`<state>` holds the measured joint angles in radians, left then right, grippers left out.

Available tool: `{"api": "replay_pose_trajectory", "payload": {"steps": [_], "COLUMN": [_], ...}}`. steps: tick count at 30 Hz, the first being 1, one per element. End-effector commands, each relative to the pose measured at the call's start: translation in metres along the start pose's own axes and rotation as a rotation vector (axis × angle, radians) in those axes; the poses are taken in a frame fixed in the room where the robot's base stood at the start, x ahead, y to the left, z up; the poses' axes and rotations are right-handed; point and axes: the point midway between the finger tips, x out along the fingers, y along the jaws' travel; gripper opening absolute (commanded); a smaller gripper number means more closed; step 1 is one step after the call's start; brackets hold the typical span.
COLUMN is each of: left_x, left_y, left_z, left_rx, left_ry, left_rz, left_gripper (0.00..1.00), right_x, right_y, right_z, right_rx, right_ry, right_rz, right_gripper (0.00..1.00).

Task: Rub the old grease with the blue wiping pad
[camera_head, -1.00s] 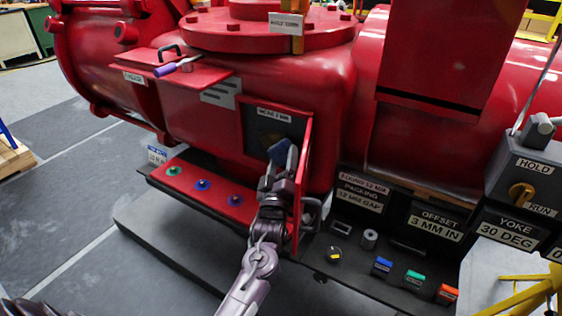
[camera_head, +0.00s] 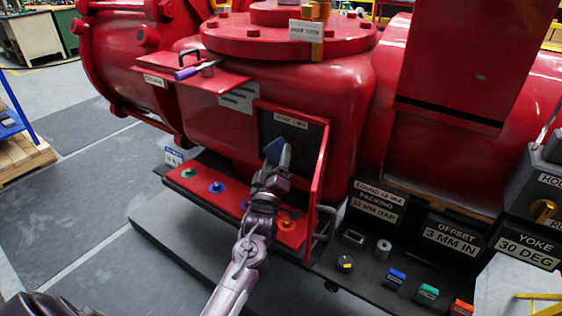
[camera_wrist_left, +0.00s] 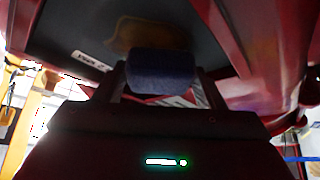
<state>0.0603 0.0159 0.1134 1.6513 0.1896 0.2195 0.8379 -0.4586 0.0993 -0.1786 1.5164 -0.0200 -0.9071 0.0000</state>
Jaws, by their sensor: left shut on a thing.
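My left gripper (camera_head: 277,165) is shut on the blue wiping pad (camera_head: 273,149) in front of the open hatch of the red housing. In the left wrist view the pad (camera_wrist_left: 160,72) sits between the fingertips of the gripper (camera_wrist_left: 162,88). A brownish-yellow grease patch (camera_wrist_left: 143,33) shows on the dark panel (camera_wrist_left: 215,35) just beyond the pad, which hides its lower part. I cannot tell whether the pad touches the panel. In the head view the grease (camera_head: 294,146) is partly hidden behind the pad. My right gripper is not in view.
The red hatch door (camera_head: 319,165) stands open close to the right of my left gripper. A red ledge (camera_head: 205,196) with several coloured knobs lies below. A dark shelf with coloured blocks (camera_head: 428,292) is at lower right. A purple-handled tool (camera_head: 190,72) rests on the upper red shelf.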

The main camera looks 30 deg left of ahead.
Motion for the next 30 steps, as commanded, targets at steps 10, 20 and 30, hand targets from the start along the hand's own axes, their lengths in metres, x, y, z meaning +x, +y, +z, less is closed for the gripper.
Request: {"api": "replay_pose_trajectory", "payload": {"steps": [10,20,30], "left_x": [0.012,0.014,0.007], "left_y": [-0.020,-0.022,-0.003], "left_z": [-0.017,-0.021,-0.004], "left_rx": [0.002,0.002,-0.001], "left_ry": [0.002,0.005,0.003], "left_rz": [0.000,-0.002,-0.001], "left_gripper": [0.45,0.45,0.45], "right_x": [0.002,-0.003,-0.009], "right_y": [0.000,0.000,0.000], "right_z": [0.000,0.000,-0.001], "right_rx": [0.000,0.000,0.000], "right_ry": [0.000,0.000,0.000], "right_rz": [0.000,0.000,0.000], "right_gripper": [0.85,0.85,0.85]}}
